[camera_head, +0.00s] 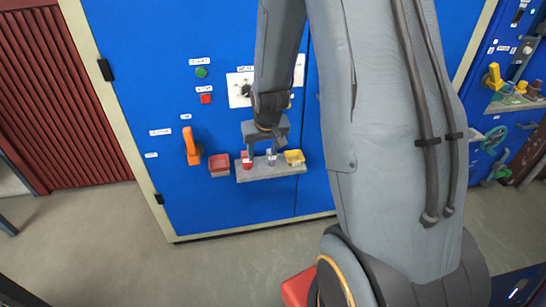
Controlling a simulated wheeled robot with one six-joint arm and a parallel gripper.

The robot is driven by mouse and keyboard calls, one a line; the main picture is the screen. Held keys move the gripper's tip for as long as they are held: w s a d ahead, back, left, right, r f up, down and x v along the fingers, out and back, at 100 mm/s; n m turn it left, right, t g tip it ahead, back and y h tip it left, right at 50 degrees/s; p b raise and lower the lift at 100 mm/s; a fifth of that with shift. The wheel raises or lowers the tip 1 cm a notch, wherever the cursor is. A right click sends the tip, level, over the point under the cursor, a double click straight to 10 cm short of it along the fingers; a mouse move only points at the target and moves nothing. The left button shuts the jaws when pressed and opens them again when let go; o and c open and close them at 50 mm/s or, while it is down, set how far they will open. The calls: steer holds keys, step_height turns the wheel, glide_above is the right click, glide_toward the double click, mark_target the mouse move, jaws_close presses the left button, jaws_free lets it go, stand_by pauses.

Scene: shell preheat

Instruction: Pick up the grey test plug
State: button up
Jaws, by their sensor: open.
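The grey test plug (271,157) stands on a small grey shelf (268,173) fixed to the blue cabinet front. It sits between a red item on the left and a yellow bin on the right. My gripper (261,153) points down just above the shelf, with its two fingers apart. One finger is near the red item and the other is close to the grey plug; I cannot tell whether it touches the plug. Nothing is seen held between the fingers.
A red item (246,163) and a yellow bin (294,157) share the shelf. A red bin (219,165) and an orange handle (191,147) are on the cabinet to the left. Green (201,72) and red (206,98) buttons are above. My arm hides much of the right side.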

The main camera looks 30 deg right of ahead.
steer(key=m+t+h, duration=0.1)
steer(key=t, duration=0.1)
glide_toward(272, 158)
steer(key=w+d+f, duration=0.1)
steer(key=w, duration=0.1)
steer(key=shift+w+r+p+x, duration=0.15)
steer(key=shift+p+x, duration=0.2)
steer(key=shift+x, duration=1)
steer(key=shift+w+p+x, duration=0.1)
steer(key=shift+p+x, duration=0.25)
steer(key=shift+x, duration=0.95)
steer(key=shift+w+r+p+x, duration=0.15)
steer(key=shift+p+x, duration=0.2)
steer(key=shift+x, duration=1)
steer(key=shift+c, duration=0.3)
steer(key=c, duration=1.1)
